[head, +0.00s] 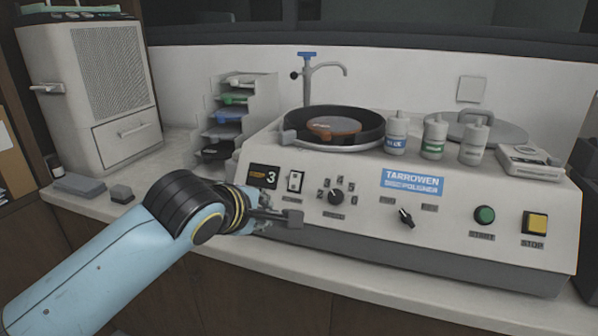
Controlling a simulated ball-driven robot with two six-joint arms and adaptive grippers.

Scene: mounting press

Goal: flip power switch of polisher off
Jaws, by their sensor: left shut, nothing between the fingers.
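The polisher (450,248) is a wide off-white machine with a sloped front panel, standing on the counter. Its power switch (295,181) is a small rocker in a dark frame on the left of the panel, right of the black display with a 3. I cannot tell which way the rocker is tipped. My left gripper (293,219) is shut and empty. Its fingertips are just below the switch, in front of the lower panel, and the switch is not covered. I cannot tell whether they touch the panel. My right gripper is not in view.
The panel also holds a rotary dial (336,197), a black knob (406,217), a green start button (485,215) and a yellow stop button (535,224). Bottles (434,138) and a polishing bowl (304,116) sit on top. A grey block (121,194) lies on the counter at left.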

